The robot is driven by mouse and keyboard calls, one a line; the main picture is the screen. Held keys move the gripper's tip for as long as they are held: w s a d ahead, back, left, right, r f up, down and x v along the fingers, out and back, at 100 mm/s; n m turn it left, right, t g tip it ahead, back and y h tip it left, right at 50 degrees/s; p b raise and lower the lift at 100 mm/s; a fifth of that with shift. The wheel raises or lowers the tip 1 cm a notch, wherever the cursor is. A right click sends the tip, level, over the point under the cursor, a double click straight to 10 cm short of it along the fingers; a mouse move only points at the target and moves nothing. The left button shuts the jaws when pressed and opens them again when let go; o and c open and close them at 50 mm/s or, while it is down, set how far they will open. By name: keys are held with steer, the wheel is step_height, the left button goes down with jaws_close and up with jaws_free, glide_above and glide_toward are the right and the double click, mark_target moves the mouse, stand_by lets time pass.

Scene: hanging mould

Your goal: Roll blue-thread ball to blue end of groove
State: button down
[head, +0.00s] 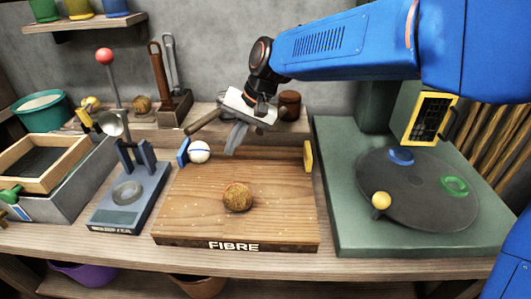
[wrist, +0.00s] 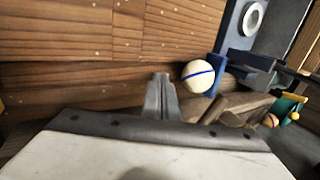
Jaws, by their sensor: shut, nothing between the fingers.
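The white ball with a blue thread band (head: 199,151) sits at the back left of the wooden FIBRE board (head: 190,210), right beside the blue end block (head: 183,151). In the wrist view the ball (wrist: 198,76) looks against or almost against the blue block (wrist: 217,68); I cannot tell if they touch. The yellow end block (head: 308,156) stands at the groove's right end. The groove itself is hard to make out along the back edge. My gripper (head: 236,139) is shut and empty, above the back of the board, right of the ball. Its fingertips (wrist: 161,95) show apart from the ball.
A brown fibre ball (head: 238,197) rests mid-board. A blue-grey stand (head: 128,195) is left of the board. A green base with a dark disc (head: 417,190) is at right. A brown wooden handle (head: 203,122) lies behind the groove, close to my gripper.

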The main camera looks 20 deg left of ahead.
step_height(320, 180, up, 5)
steer(key=shift+r, duration=0.1)
stand_by(0.3)
steer(key=shift+s, duration=0.1)
